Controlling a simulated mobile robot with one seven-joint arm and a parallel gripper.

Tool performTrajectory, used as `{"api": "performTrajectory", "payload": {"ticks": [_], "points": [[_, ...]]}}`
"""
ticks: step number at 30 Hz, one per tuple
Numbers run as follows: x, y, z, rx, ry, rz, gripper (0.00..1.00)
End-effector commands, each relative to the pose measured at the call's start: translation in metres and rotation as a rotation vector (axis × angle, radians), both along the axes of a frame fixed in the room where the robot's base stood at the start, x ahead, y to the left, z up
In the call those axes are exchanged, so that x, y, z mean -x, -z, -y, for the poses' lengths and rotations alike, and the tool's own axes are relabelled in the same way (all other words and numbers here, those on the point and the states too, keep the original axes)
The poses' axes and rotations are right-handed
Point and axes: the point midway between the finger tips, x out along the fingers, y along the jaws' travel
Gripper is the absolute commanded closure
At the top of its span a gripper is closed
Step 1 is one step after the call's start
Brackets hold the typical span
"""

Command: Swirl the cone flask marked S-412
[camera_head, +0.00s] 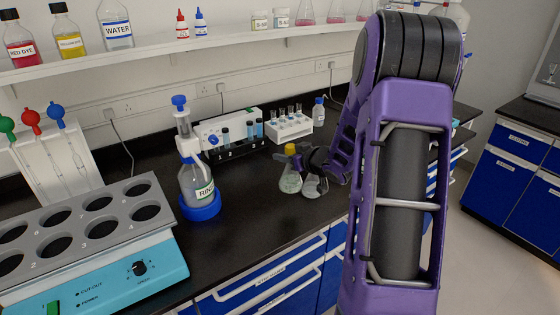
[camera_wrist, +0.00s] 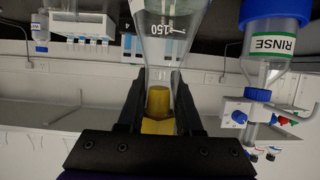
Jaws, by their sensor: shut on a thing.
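In the wrist view, which is upside down, my gripper (camera_wrist: 159,108) is shut on the neck of this flask (camera_wrist: 166,50), with the stopper between the fingers. A "150" graduation shows on its glass. No S-412 mark is readable. I cannot tell whether its base touches the bench. A second clear flask (camera_head: 315,186) stands close beside it on the right, partly under my gripper.
A RINSE bottle with a blue base (camera_head: 200,207) stands left of the flasks; it also shows in the wrist view (camera_wrist: 272,60). Behind are a white tube rack (camera_head: 290,128) and a device with vials (camera_head: 230,135). A block with round wells (camera_head: 85,235) fills the left front. Bench between is clear.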

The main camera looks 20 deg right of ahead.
Motion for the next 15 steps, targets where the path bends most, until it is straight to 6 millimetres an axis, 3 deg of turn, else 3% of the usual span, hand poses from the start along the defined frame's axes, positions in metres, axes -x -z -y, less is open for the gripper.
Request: {"api": "performTrajectory", "payload": {"ticks": [4, 8, 10, 15], "points": [[-0.021, 0.000, -0.029, -0.002, -0.008, 0.001, 1.00], [-0.011, 0.005, -0.055, 0.000, -0.004, 0.002, 1.00], [0.004, 0.004, -0.062, 0.000, -0.001, 0.002, 1.00], [0.036, -0.003, -0.042, 0.000, 0.007, -0.001, 1.00]]}}
